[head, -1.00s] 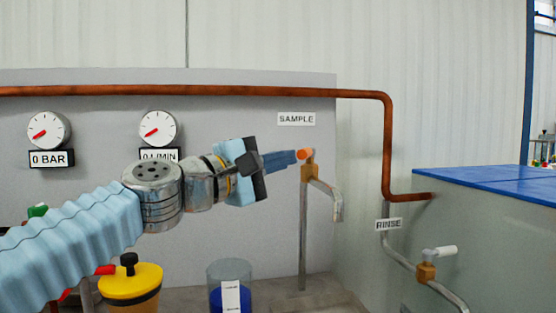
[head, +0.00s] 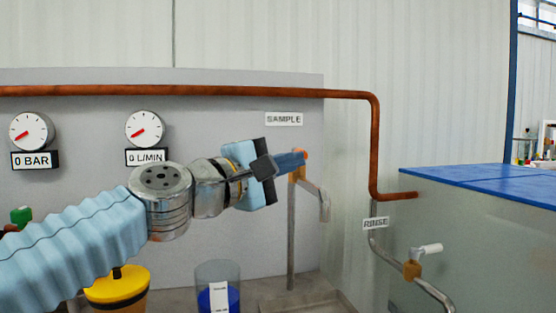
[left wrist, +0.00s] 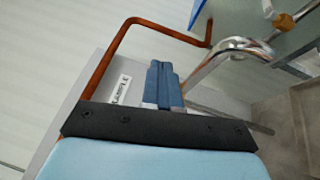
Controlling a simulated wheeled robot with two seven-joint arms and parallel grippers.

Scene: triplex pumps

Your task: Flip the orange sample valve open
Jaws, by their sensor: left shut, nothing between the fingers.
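The sample valve stands on a thin upright pipe below the SAMPLE label (head: 283,119). Its brass body (head: 297,175) shows in the head view, with only a sliver of the orange handle (head: 304,153) visible behind my fingertips. My left gripper (head: 301,159) is shut and empty, its blue fingers pointing right across the handle. I cannot tell whether they touch it. In the left wrist view the shut fingers (left wrist: 162,82) point up the picture beside the bent metal spout (left wrist: 225,50); the orange handle is hidden there. My right gripper is not in view.
A copper pipe (head: 374,150) runs above and down the right side. A clear container with blue contents (head: 218,272) and a yellow-lidded pot (head: 117,287) stand below my arm. The rinse valve (head: 412,269) and a blue-topped tank (head: 480,179) are at right.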

